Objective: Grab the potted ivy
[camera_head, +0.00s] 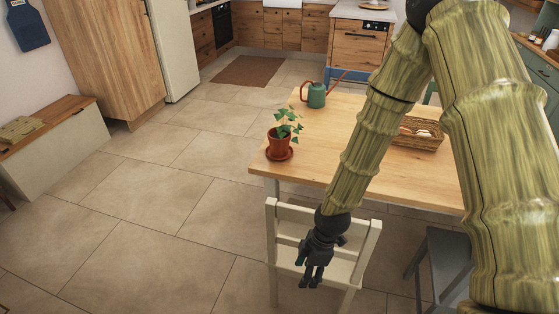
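The potted ivy (280,142) is a green leafy plant in a terracotta pot on a reddish saucer (279,155). It stands upright at the left end of the wooden table (318,167), near the edge. My gripper (311,284) is dark grey and hangs at the lower middle of the view, over a white chair. It is below and a little right of the ivy in the picture, well apart from it. Nothing shows in its fingers. A small gap seems to show between the fingers, but they are too small to tell how far apart they are.
A green watering can (316,95) stands on the table behind the ivy. A wicker basket (415,138) stands to the right, partly behind my arm. A white chair (283,245) is at the table's near side, and a grey chair (445,262) is right of it. The tiled floor on the left is clear.

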